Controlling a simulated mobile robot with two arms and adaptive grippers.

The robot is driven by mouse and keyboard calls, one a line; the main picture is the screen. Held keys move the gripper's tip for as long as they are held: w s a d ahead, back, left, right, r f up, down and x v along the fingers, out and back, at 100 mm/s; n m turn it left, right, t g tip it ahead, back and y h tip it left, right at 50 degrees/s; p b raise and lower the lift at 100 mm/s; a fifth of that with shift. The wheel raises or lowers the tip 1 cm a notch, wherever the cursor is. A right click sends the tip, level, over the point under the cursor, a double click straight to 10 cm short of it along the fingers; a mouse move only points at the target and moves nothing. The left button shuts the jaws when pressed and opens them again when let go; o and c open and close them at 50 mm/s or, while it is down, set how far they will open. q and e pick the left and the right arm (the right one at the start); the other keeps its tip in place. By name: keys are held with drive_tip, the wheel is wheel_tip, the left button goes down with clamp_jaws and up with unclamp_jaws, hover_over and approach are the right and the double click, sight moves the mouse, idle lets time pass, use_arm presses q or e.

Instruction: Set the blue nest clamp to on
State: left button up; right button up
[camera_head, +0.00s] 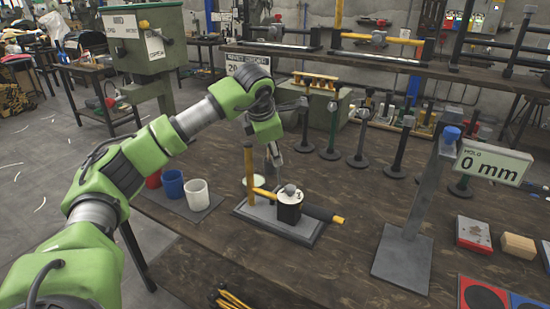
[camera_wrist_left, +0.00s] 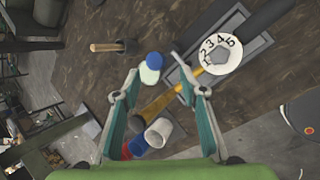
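My left gripper (camera_head: 275,158) points down over the bench, just behind the grey fixture plate (camera_head: 270,222). In the left wrist view its two teal fingers (camera_wrist_left: 160,88) are spread apart with nothing between the tips. A small blue cap (camera_wrist_left: 154,60) beside a pale green disc (camera_wrist_left: 149,75) lies just beyond the fingertips; it may be the blue nest clamp, but I cannot read its setting. The pale disc (camera_head: 256,182) shows in the head view, with no blue cap visible there. A numbered white dial (camera_wrist_left: 222,54) tops the black cylinder (camera_head: 289,212). My right gripper is out of view.
A yellow-brown post (camera_head: 249,170) and a yellow-ended black bar (camera_head: 325,213) are close to the gripper. Red (camera_head: 153,180), blue (camera_head: 173,184) and white (camera_head: 197,193) cups stand left. A blue-knobbed stand (camera_head: 403,257) with a "HOLD 0 mm" sign (camera_head: 492,163) stands right.

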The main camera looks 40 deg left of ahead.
use_arm(q)
drive_tip(key=v, duration=0.6)
drive_tip(key=shift+r, duration=0.2)
drive_tip(key=shift+s+d+f, duration=0.1)
drive_tip(key=shift+s, duration=0.05)
